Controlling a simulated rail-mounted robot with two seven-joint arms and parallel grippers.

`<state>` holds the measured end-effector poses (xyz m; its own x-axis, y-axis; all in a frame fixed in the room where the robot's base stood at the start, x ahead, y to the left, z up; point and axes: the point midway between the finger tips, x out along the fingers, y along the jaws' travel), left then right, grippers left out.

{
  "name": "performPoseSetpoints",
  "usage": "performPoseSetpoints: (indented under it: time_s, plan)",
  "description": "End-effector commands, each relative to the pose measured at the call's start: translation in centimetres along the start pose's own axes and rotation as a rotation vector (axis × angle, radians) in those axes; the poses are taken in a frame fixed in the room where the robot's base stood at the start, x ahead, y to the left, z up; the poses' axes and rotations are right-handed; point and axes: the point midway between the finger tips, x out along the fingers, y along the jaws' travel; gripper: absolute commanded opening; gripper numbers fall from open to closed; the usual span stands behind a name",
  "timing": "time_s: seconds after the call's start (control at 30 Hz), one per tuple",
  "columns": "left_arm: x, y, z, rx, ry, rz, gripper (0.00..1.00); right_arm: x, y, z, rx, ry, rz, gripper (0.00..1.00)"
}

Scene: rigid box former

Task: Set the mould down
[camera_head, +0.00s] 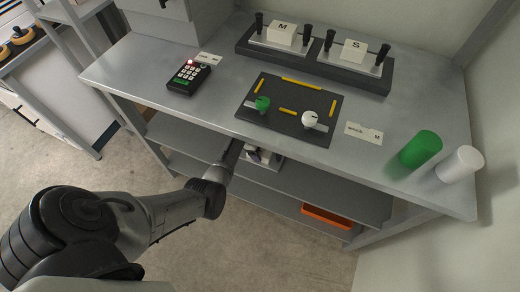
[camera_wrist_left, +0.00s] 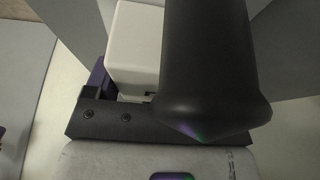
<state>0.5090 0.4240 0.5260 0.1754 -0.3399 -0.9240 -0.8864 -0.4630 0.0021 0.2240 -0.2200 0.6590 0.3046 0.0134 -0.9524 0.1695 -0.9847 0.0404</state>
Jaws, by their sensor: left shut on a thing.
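My left gripper (camera_head: 240,148) is at the bench's front edge, below the level of the top, and partly hidden. It is shut on a mould (camera_head: 264,155), a pale block with dark parts, seen just beyond the gripper. In the left wrist view the mould's white block (camera_wrist_left: 137,45) stands behind a thick dark handle (camera_wrist_left: 208,70) close to the camera. Its underside is hidden, so I cannot tell whether it touches the shelf. Two other moulds, marked M (camera_head: 282,32) and S (camera_head: 353,50), sit in a dark rack (camera_head: 312,68) on the bench. My right gripper is not in view.
A dark plate (camera_head: 268,122) with yellow strips, a green knob (camera_head: 262,103) and a white knob (camera_head: 308,118) lies on the bench. A keypad (camera_head: 189,78), a green cylinder (camera_head: 420,151) and a white cylinder (camera_head: 460,164) stand around it. An orange bin (camera_head: 326,216) is below.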

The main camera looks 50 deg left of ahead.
Motion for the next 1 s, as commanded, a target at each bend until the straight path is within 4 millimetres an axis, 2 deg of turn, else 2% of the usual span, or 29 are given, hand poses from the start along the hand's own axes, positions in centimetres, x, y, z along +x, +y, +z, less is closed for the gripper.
performPoseSetpoints:
  time_s: [0.3,0.33,0.5,0.57,0.8,1.0]
  plan:
    - [0.2,-0.2,0.1,0.002,0.000,-0.004,0.14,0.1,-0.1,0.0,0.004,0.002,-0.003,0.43]
    - [0.3,0.0,0.1,0.001,0.000,-0.001,0.79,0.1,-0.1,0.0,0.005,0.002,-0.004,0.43]
    - [0.3,0.0,0.1,0.001,0.000,0.000,0.96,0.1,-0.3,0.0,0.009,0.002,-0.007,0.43]
    - [0.3,0.0,0.1,0.001,0.000,0.000,1.00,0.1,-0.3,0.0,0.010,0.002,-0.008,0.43]
    - [0.1,0.0,0.0,0.001,0.000,-0.001,1.00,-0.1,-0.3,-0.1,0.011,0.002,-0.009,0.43]
    - [-2.5,-0.1,-0.1,0.001,-0.004,-0.002,1.00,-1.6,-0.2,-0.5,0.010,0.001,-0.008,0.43]
